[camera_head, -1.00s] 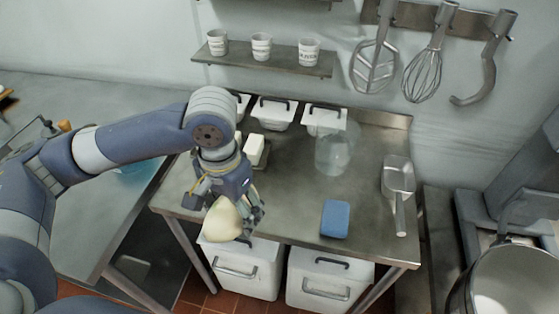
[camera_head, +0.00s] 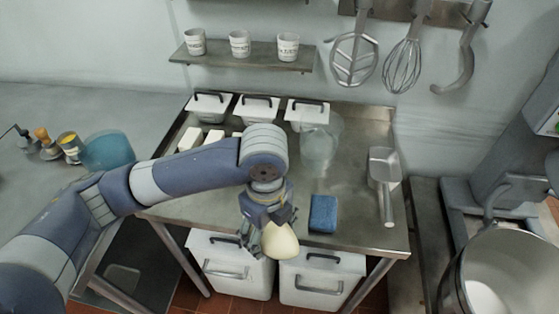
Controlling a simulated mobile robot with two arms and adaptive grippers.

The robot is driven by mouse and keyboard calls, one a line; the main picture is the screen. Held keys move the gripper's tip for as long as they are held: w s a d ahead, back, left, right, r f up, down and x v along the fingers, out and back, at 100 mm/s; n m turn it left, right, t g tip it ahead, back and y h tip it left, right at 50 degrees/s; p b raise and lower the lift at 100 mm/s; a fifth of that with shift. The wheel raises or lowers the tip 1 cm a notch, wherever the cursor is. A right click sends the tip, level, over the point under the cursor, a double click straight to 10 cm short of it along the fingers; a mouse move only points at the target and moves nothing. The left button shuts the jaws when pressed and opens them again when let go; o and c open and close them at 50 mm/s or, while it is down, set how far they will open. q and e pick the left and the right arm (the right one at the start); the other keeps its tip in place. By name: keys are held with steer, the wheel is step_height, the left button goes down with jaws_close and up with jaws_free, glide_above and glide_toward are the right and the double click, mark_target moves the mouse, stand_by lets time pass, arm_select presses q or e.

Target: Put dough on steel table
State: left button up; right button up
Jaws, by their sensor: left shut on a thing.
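A pale cream lump of dough (camera_head: 281,242) is held in my left gripper (camera_head: 268,236), which is shut on it. The gripper points down, and the dough shows at the front edge of the steel table (camera_head: 350,223). I cannot tell whether the dough touches the table. The steel table stands in the middle of the view against the wall. My left arm covers part of its left side. My right gripper is not in view.
A blue sponge (camera_head: 323,213), a metal scoop (camera_head: 384,184) and a clear container (camera_head: 317,150) stand on the table. White lidded bins (camera_head: 258,108) line its back. White butter-like blocks (camera_head: 188,139) lie at left. A large pot (camera_head: 500,270) is at right.

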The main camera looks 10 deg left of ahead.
arm_select(q)
steer(key=shift+d+f+m, duration=0.1)
steer(key=shift+d+m, duration=0.35)
steer(key=shift+m, duration=0.35)
steer(key=shift+w, duration=0.15)
steer(key=w+a+p, duration=0.1)
steer(key=w+a, duration=0.2)
steer(key=w, duration=0.1)
steer(key=w+a+f+p, duration=0.1)
steer(key=w+a, duration=0.2)
steer(key=w, duration=0.1)
steer(key=w+a+p, duration=0.1)
steer(key=w+a, duration=0.2)
steer(key=w, duration=0.1)
steer(key=shift+w+f, duration=0.25)
steer(key=shift+w, duration=0.1)
steer(key=shift+f+p, duration=0.9)
steer(key=shift+f, duration=0.9)
steer(key=o, duration=1.8)
steer(key=shift+f, duration=0.15)
steer(key=shift+o, duration=0.2)
steer(key=shift+s, duration=0.1)
